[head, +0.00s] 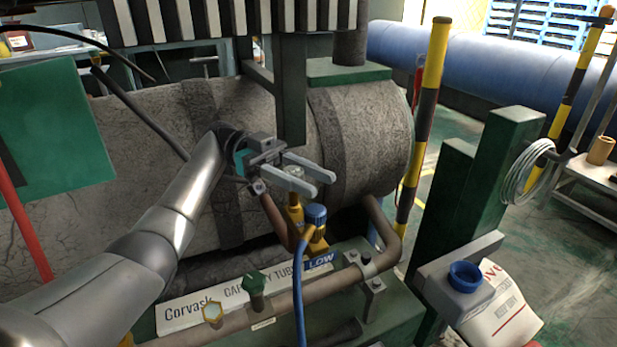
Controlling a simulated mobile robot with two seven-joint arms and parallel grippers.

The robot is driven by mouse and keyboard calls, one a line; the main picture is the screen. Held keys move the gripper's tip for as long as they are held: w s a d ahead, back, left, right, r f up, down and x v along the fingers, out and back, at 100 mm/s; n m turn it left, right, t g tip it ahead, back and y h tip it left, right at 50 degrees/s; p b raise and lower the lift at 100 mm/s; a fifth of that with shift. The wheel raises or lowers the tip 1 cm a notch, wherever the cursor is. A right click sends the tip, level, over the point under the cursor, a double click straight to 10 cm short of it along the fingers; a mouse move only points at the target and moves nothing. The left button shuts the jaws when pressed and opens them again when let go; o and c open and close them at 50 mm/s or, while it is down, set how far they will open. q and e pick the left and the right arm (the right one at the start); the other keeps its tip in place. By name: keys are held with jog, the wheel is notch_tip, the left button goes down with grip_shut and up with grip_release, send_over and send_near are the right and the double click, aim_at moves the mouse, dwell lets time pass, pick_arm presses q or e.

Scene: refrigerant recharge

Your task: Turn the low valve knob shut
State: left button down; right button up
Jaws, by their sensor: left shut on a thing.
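My left gripper (314,184) reaches in from the left, above the brass low valve (295,213) on the pipe assembly. Its two pale fingers are shut on the low valve knob, which is mostly hidden between them. A blue cap (316,213) with a blue hose (299,285) sits just right of the brass valve, below the fingertips. A blue LOW label (318,260) lies below the valve. My right gripper is not in view.
A green knob (253,283) and a brass hex fitting (212,311) sit on the front pipe. A grey bracket with a blue cup (465,276) and a paper tag (500,308) stand right. A large grey insulated cylinder (360,135) is behind the gripper.

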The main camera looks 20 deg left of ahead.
pick_arm(q)
jog(key=shift+c, duration=2.2)
grip_release()
jog(key=shift+n+t, duration=0.3)
jog(key=shift+t, duration=0.1)
